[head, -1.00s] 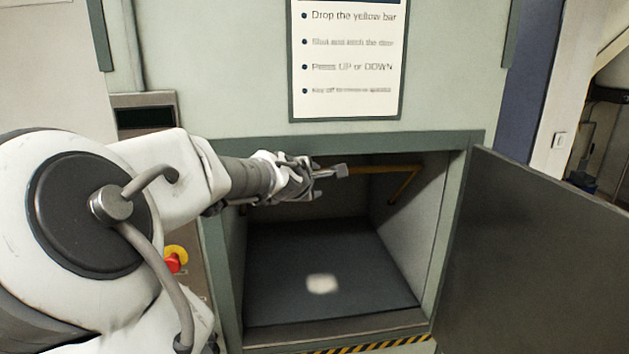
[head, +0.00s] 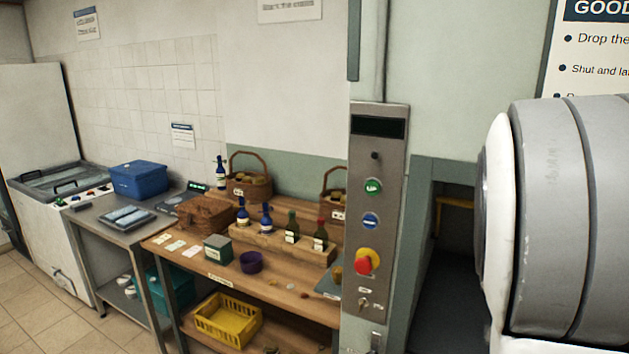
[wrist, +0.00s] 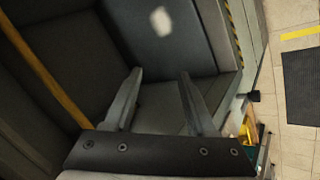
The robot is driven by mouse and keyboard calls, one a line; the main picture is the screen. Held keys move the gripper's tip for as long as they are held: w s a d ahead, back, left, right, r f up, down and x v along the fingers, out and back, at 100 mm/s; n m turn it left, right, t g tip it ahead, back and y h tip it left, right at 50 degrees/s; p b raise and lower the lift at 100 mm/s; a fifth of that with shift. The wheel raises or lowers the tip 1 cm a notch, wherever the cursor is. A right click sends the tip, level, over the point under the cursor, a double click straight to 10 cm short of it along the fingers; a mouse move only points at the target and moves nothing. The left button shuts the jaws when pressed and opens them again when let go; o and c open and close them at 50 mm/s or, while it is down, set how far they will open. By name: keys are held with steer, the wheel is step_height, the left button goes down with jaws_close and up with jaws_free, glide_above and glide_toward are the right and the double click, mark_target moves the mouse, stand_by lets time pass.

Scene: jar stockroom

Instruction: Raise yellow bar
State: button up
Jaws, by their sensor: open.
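The yellow bar (wrist: 48,78) runs slantwise along the left of the wrist view, inside the dark hoist compartment (wrist: 160,55). A short piece of the yellow bar (head: 455,203) also shows in the head view, at the compartment opening on the right. My gripper (wrist: 160,73) is open and empty, with both fingers apart. The bar lies left of the fingers, not between them. In the head view my arm hides most of the compartment, and my gripper is out of sight.
A control panel (head: 377,215) with a green UP button (head: 373,187), a blue button (head: 370,221) and a red stop knob (head: 367,262) stands left of the opening. Further left are a wooden bench (head: 290,292) with bottles, a yellow crate (head: 227,322) and a blue box (head: 139,178).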

steer(key=s+a+r+m+y, duration=0.2)
steer(key=s+a, duration=0.7)
steer(key=a, duration=0.3)
steer(key=s+a+r+m+y, duration=0.2)
steer(key=s+a+r+y, duration=0.1)
steer(key=s+a, duration=0.6)
steer(key=a, duration=0.4)
steer(key=shift+s+a+r+m+y, duration=0.3)
steer(key=shift+s, duration=0.1)
steer(key=shift+c, duration=0.6)
steer(key=shift+a, duration=0.2)
